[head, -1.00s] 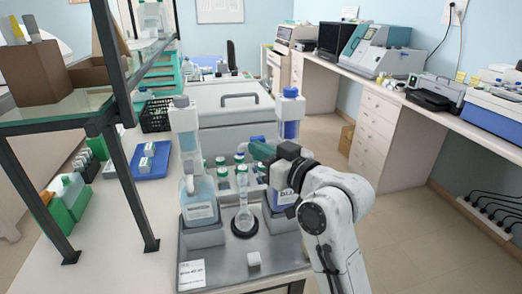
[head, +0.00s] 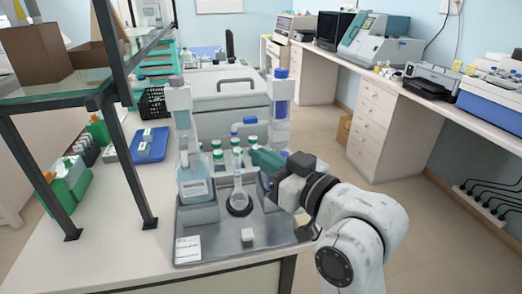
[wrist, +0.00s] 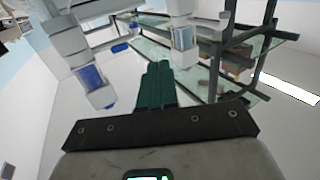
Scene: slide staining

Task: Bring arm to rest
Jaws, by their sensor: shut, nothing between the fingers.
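My gripper (head: 262,160) is at the right side of the staining station in the head view, with its green fingers closed together and nothing between them. The shut fingers also show in the wrist view (wrist: 157,84). A grey tray (head: 212,246) sits on the bench and bears a bottle of pale blue liquid (head: 193,183) at its left and a small clear flask (head: 239,195) in a round dark holder.
Several green-capped bottles (head: 236,157) stand behind the flask. A small white block (head: 247,236) lies at the tray's front. A shelf frame (head: 125,165) rises at the left, near a blue tray (head: 152,149). The floor (head: 425,225) right of the bench looks open.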

